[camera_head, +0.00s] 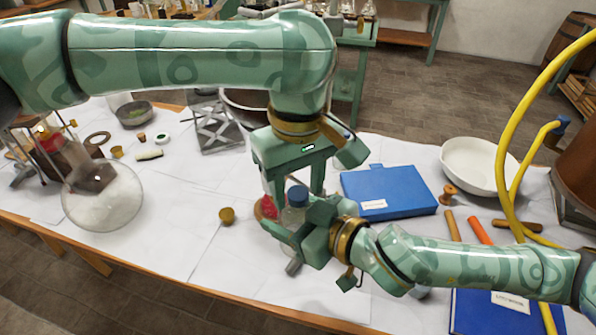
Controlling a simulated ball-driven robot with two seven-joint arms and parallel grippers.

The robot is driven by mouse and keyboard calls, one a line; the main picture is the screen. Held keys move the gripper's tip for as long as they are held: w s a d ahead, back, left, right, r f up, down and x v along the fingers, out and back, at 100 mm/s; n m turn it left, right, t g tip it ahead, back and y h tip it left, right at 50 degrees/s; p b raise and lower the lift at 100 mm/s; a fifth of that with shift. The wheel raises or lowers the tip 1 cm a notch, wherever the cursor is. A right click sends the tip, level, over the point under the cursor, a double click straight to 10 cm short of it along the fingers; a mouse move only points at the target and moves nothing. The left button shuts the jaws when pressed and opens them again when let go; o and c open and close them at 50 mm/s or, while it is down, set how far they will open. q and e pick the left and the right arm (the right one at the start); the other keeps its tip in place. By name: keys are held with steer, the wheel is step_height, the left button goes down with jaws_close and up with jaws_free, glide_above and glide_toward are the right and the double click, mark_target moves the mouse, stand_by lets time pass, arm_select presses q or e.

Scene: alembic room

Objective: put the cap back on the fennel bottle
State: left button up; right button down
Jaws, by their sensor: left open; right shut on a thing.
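A clear bottle (291,217) stands upright near the table's front edge, with a blue cap (297,196) at its top. I cannot read a label on it, and I cannot tell whether the cap is fully seated. My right gripper (294,228) is shut on the bottle's body from the right and hides much of it. My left gripper (294,188) points down from above, open, with its fingers on either side of the blue cap and apart from each other.
A red item (268,207) shows just left of the bottle. A blue folder (388,192) and a white bowl (478,165) are to the right. Bare tabletop lies between flask and cork.

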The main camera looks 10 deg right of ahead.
arm_select(q)
steer(key=c, duration=1)
steer(key=m, duration=0.3)
jaws_close()
steer(key=o, duration=1)
jaws_free()
steer(key=shift+o, duration=0.2)
steer(key=shift+r, duration=2.25)
